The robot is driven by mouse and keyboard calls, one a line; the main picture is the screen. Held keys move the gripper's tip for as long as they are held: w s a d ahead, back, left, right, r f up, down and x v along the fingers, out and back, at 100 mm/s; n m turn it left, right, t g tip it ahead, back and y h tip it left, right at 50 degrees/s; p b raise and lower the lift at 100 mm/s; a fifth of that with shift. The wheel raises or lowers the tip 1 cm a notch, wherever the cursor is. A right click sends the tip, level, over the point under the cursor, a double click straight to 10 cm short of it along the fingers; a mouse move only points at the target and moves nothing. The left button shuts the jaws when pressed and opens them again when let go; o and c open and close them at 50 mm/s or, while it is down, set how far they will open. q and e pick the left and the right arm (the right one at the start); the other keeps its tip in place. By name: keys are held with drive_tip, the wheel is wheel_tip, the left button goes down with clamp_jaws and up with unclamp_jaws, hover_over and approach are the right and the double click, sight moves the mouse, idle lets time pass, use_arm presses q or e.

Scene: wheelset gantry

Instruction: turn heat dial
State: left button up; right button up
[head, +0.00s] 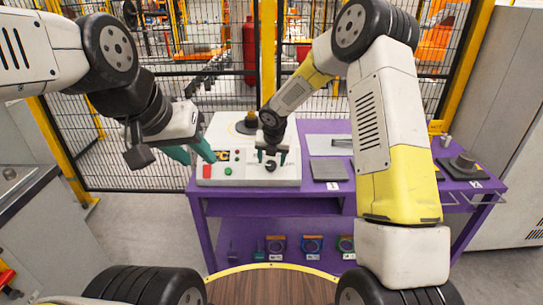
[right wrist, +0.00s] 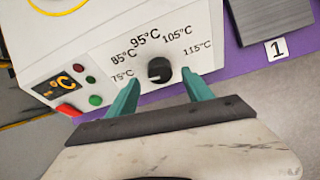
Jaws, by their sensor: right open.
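The heat dial (right wrist: 159,70) is a small black round knob on the white front panel of the heater box (head: 225,137). Labels from 75°C to 115°C run in an arc around it in the right wrist view. I cannot tell where its pointer aims. My right gripper (right wrist: 160,78) is open, with one teal finger on each side of the dial; contact is not clear. In the head view the dial (head: 271,167) shows just below the right gripper (head: 271,155). My left gripper (head: 202,160) is open and empty near the box's left side.
The box has an orange °C display (right wrist: 62,86), a red button (right wrist: 69,110) and a green button (right wrist: 95,100) left of the dial. The purple table (head: 320,192) bears a dark plate (head: 329,170) near label 1 and a dark part (head: 463,165) near label 2. Fencing stands behind.

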sight(271, 166)
drive_tip(key=shift+x, duration=1.35)
clamp_jaws()
